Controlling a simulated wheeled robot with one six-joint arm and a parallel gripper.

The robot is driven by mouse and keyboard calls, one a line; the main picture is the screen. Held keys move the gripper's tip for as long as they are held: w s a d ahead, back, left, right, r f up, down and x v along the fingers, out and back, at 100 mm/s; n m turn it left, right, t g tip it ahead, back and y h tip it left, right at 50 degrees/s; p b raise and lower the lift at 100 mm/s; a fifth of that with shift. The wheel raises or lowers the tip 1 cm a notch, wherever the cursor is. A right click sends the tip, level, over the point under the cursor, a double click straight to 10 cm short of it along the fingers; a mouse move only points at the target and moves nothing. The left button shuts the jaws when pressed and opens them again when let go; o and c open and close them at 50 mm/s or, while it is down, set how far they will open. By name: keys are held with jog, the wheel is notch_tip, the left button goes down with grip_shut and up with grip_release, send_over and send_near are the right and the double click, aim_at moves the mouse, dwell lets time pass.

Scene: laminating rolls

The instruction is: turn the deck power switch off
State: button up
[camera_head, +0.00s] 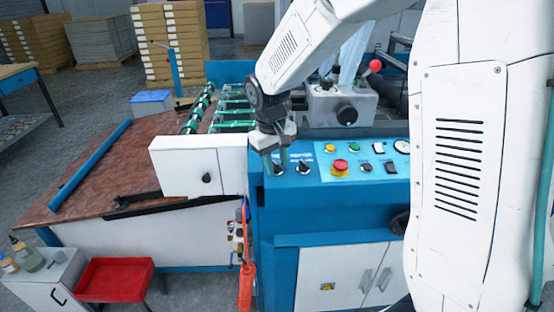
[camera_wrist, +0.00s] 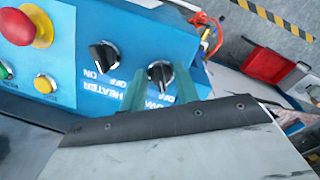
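A black rotary switch (camera_wrist: 160,73) sits on the blue control panel in the wrist view. Its label is partly hidden by my fingers; letters like "OW" and the word "OFF" show. My gripper (camera_wrist: 160,92) has its two green fingers apart, one on each side of this switch. I cannot tell whether they touch it. In the head view my gripper (camera_head: 274,160) points down at the panel's left end, over the leftmost switch (camera_head: 278,169). The switch's exact setting is unclear.
A second black knob, labelled HEATER (camera_wrist: 104,56), sits close beside it. A red emergency button (camera_head: 340,166) on a yellow base and several small buttons are farther right on the panel. A white guard box (camera_head: 186,170) stands left of the panel.

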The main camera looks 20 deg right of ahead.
jog(key=shift+w+a+r, duration=0.1)
jog(key=shift+w+r, duration=0.05)
jog(key=shift+r, duration=0.35)
notch_tip(320, 180, up, 7)
jog(key=shift+s+a, duration=0.2)
jog(key=shift+a, duration=0.1)
jog(key=s+d+r+m, duration=0.1)
jog(key=s+d+r, duration=0.1)
jog(key=s, duration=1.3)
jog(key=s+d+r+m+t+y, duration=0.1)
jog(key=s+d+r, duration=0.1)
jog(key=s, duration=1.3)
jog(key=shift+r, duration=0.15)
jog(key=shift+d, duration=0.15)
